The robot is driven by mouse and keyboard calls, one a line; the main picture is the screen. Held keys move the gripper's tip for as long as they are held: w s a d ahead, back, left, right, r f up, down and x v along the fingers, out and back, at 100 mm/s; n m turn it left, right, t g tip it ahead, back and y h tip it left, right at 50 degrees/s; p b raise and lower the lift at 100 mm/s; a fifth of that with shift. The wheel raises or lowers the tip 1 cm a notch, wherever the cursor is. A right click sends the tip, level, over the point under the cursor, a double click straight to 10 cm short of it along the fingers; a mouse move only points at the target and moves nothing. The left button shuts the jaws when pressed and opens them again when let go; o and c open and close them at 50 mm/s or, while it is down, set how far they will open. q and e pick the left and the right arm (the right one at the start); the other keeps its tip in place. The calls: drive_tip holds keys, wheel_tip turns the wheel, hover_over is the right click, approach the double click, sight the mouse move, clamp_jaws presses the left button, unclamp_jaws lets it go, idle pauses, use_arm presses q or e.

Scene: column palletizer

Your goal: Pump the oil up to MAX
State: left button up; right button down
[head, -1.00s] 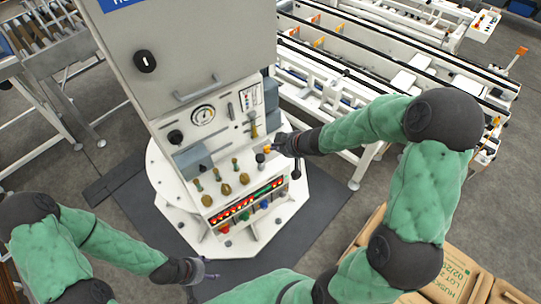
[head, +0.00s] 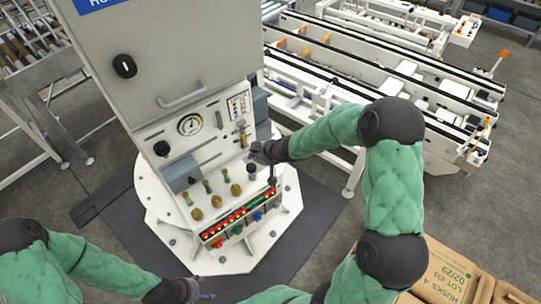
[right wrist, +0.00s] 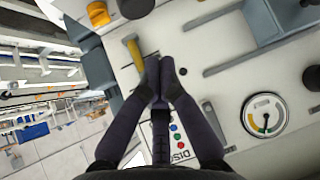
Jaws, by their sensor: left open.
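The grey and white column's control panel (head: 150,132) stands in the middle of the head view. It carries a round gauge (head: 190,124) with a coloured scale, also in the right wrist view (right wrist: 265,115), and a yellow-handled lever (head: 243,135). My right gripper (head: 257,152) is at the panel's right side, by that lever. In the right wrist view its fingertips (right wrist: 160,64) are together, just beside the yellow handle (right wrist: 136,50), with nothing visible between them. My left gripper (head: 203,288) is open, low at the bottom edge, away from the panel. I cannot read an oil level or MAX mark.
Below the gauge are several brass-coloured knobs (head: 212,201), a black knob (head: 252,170) and a row of red and green lights (head: 237,218). A black rod lever (head: 272,175) hangs on the right. White conveyors (head: 420,110) stand behind; cardboard boxes (head: 450,275) lie front right.

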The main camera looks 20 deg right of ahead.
sight(254, 169)
drive_tip(key=f+b, duration=0.1)
drive_tip(key=f, duration=0.3)
drive_tip(key=shift+w+a+b, duration=0.15)
drive_tip(key=shift+w+b, duration=0.2)
drive_tip(key=shift+w, duration=0.05)
drive_tip(key=shift+f, duration=0.45)
